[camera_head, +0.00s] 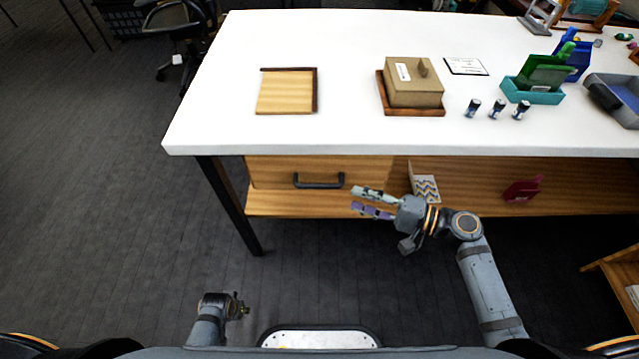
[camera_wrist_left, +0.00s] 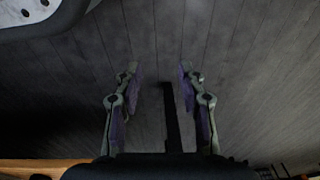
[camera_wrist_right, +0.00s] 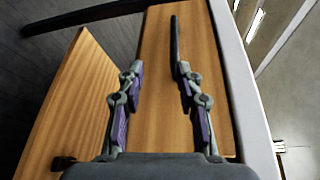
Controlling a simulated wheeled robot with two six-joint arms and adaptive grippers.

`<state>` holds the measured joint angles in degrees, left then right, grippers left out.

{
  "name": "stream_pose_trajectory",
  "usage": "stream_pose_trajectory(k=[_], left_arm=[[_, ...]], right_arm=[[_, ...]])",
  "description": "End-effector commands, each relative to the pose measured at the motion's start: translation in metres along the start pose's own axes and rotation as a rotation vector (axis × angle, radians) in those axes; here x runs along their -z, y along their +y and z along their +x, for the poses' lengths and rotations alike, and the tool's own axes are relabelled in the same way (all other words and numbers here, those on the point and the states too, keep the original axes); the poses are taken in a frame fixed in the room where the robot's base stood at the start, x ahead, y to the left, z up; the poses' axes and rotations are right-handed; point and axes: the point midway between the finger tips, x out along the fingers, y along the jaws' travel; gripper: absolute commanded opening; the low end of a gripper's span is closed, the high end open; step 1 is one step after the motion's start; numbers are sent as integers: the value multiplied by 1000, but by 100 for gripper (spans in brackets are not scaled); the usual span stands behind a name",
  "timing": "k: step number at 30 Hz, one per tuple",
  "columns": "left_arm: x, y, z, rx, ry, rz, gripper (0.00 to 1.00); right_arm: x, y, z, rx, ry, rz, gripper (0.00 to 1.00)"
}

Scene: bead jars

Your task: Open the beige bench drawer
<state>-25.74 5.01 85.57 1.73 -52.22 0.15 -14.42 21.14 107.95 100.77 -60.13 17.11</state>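The beige drawer (camera_head: 270,172) is a wooden front under the left part of the white bench top, and it looks closed. Its black bar handle (camera_head: 319,184) also shows in the right wrist view (camera_wrist_right: 175,38), running lengthwise near one fingertip. My right gripper (camera_head: 357,199) is open and empty, just right of and slightly below the handle in the head view. In the right wrist view its fingers (camera_wrist_right: 158,70) point at the drawer face, apart from each other; contact with the handle cannot be told. My left gripper (camera_head: 242,305) is low over the floor; its fingers (camera_wrist_left: 160,72) are open and empty.
The white bench top (camera_head: 350,50) overhangs the drawer. A wooden lower shelf (camera_head: 480,190) holds a patterned box (camera_head: 426,188) and a red item (camera_head: 522,189). A black bench leg (camera_head: 232,210) stands left of the drawer. Floor in front is clear.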

Motion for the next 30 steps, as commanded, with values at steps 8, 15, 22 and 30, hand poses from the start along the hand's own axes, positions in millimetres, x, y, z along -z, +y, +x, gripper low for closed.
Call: stream_pose_trajectory(k=[8, 15, 22, 30], left_arm=[[3, 1, -2, -1, 1, 0, 40], [6, 2, -6, -4, 1, 0, 40], [9, 3, -9, -5, 2, 0, 40], [10, 3, -11, -6, 0, 0, 40]], right_arm=[[-12, -18, 7, 46, -47, 0, 36], [-14, -20, 49, 51, -44, 1, 36], [-16, -21, 90, 47, -45, 1, 36], [-16, -21, 106, 42, -45, 0, 36]])
